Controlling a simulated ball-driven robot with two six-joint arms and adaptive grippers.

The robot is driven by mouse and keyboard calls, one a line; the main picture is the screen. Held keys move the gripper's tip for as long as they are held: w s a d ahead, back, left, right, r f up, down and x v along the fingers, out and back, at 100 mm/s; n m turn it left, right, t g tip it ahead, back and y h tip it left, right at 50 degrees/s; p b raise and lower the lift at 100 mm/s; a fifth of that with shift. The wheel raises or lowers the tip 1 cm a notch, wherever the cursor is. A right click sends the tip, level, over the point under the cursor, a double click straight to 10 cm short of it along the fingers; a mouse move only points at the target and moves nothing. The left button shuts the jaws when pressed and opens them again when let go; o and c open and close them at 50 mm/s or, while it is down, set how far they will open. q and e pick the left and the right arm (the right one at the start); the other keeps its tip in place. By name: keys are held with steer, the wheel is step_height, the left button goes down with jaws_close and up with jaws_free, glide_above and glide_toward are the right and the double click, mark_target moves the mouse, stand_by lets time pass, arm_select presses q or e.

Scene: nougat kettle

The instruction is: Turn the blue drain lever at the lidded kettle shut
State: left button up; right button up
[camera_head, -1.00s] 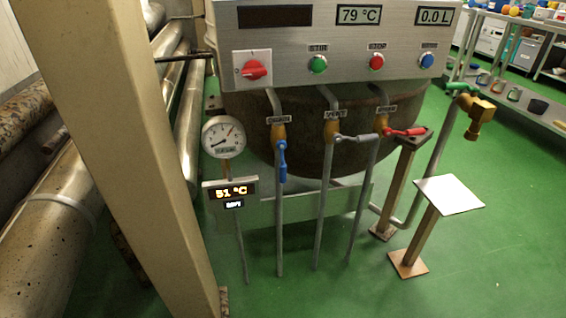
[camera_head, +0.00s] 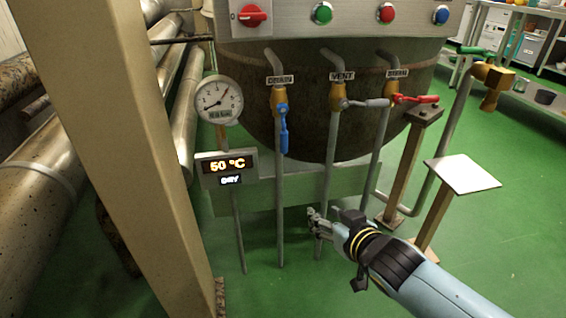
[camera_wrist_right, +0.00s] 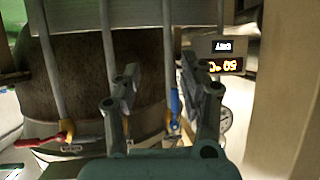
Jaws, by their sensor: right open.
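The blue drain lever (camera_head: 283,130) hangs straight down, in line with its pipe, on the brass valve under the DRAIN label at the kettle (camera_head: 330,125). It also shows in the right wrist view (camera_wrist_right: 175,103), partly hidden behind a finger. My right gripper (camera_head: 316,218) is open and empty, below and to the right of the lever and apart from it. Its two fingers reach toward the kettle in the wrist view (camera_wrist_right: 160,80). My left gripper is not in view.
The grey vent lever (camera_head: 368,103) and red lever (camera_head: 415,99) point right. A gauge (camera_head: 218,102) and a display (camera_head: 228,170) reading 50 °C and DRY stand left of the drain pipe. A beige post (camera_head: 115,140) stands at left. A white plate (camera_head: 462,172) stands at right.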

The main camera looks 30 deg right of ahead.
mark_target(286, 139)
steer(key=w+a+r+t+b, duration=0.2)
steer(key=w+r+t+b, duration=0.3)
steer(key=w+r+b, duration=0.4)
steer(key=shift+n+y, duration=0.3)
steer(key=shift+n, duration=0.1)
steer(key=w, duration=0.5)
steer(key=w+r, duration=0.1)
steer(key=w, duration=0.2)
steer(key=shift+w+d, duration=0.35)
steer(key=shift+d, duration=0.05)
steer(key=shift+w, duration=0.45)
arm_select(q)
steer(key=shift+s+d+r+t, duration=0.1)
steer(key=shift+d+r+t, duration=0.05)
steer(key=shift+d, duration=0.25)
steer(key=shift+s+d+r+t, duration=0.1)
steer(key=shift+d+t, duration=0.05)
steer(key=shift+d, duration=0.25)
arm_select(e)
steer(key=shift+c, duration=0.3)
jaws_close()
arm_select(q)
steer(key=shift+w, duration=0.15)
arm_select(e)
steer(key=shift+f, duration=0.1)
